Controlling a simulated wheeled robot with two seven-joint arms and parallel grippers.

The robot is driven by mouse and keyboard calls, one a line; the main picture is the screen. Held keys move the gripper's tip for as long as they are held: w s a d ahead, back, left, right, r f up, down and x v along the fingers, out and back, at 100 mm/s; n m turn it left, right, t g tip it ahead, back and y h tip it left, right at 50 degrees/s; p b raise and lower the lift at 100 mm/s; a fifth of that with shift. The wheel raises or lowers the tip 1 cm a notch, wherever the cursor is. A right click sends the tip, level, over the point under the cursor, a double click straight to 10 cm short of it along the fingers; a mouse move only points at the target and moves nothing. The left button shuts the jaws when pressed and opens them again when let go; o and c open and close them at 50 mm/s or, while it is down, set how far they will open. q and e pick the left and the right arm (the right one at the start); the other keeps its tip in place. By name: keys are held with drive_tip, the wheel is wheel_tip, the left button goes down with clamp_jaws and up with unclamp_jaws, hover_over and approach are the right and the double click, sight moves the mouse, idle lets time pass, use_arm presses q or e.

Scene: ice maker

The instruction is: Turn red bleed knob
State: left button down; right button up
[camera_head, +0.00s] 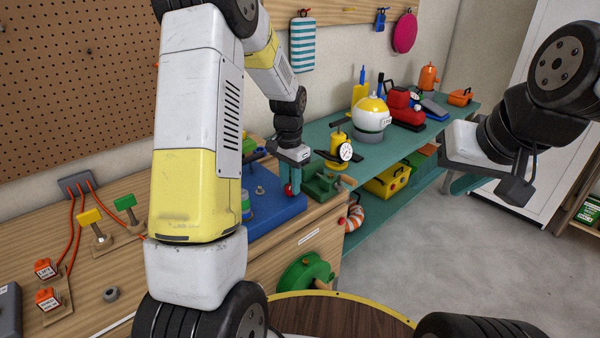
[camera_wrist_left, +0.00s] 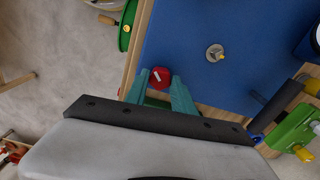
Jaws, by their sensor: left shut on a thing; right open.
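The red bleed knob (camera_wrist_left: 160,77) sits between the two teal fingers of my left gripper (camera_wrist_left: 160,88) in the left wrist view, with a pale mark on its face. In the head view a small red part of the knob (camera_head: 287,190) shows beside my left gripper (camera_head: 293,180), at the front edge of the blue base plate (camera_head: 272,216). My left gripper points down and is shut on the knob; the fingers partly hide it. My right gripper (camera_head: 468,183) is open, raised over the floor at the right, well away from the knob.
A green vise (camera_head: 322,184) stands close to the right of my left gripper. A green wheel (camera_head: 303,274) juts from the bench front.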

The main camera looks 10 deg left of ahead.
sight(290, 186)
use_arm(q)
drive_tip(key=n, duration=0.4)
drive_tip(key=shift+w+n, duration=0.1)
drive_tip(key=shift+n, duration=0.2)
drive_tip(key=n, duration=0.4)
drive_tip(key=shift+r+n, duration=0.1)
drive_tip(key=shift+n, duration=0.3)
drive_tip(key=c, duration=1.1)
unclamp_jaws()
drive_tip(key=shift+o, duration=0.2)
wheel_tip(290, 186, up, 7)
drive_tip(key=shift+r, duration=0.35)
